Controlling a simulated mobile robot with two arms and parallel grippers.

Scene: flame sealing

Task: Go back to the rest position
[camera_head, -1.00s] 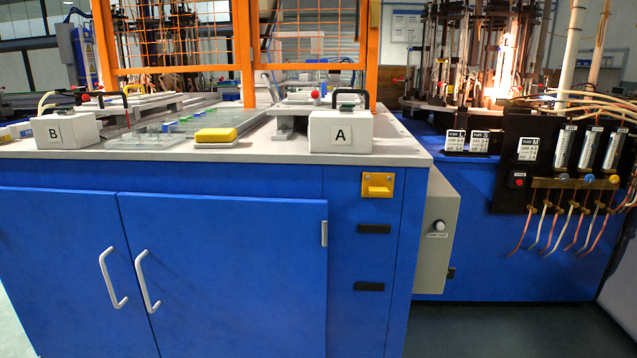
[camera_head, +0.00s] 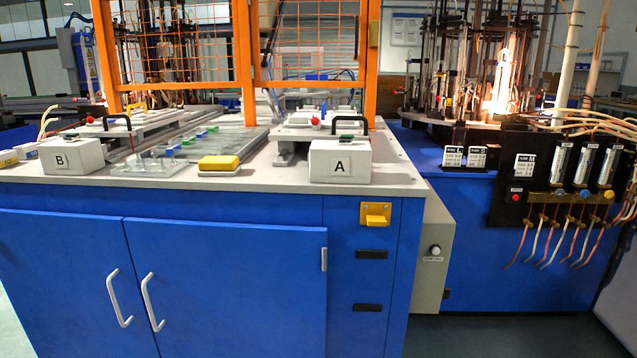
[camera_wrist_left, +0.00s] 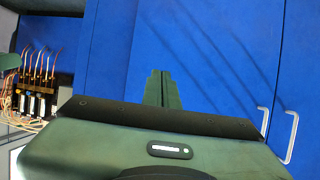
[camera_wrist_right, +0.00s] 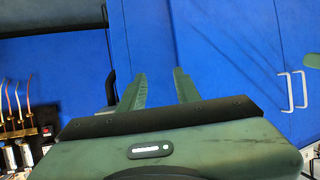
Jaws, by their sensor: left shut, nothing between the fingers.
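My left gripper (camera_wrist_left: 159,88) shows in the left wrist view with its two green fingers shut together and nothing between them. My right gripper (camera_wrist_right: 160,86) shows in the right wrist view with its fingers apart and empty. Both point toward the blue cabinet front (camera_head: 230,285), which also fills the left wrist view (camera_wrist_left: 215,70) and the right wrist view (camera_wrist_right: 225,60). Neither gripper shows in the head view.
The grey worktop (camera_head: 290,183) carries box A (camera_head: 340,163), box B (camera_head: 72,157) and a yellow block (camera_head: 219,162). An orange mesh guard (camera_head: 248,60) stands behind. At right are a gas panel (camera_head: 550,165) with hoses and a glowing burner machine (camera_head: 490,80). The floor (camera_head: 510,335) is bare at lower right.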

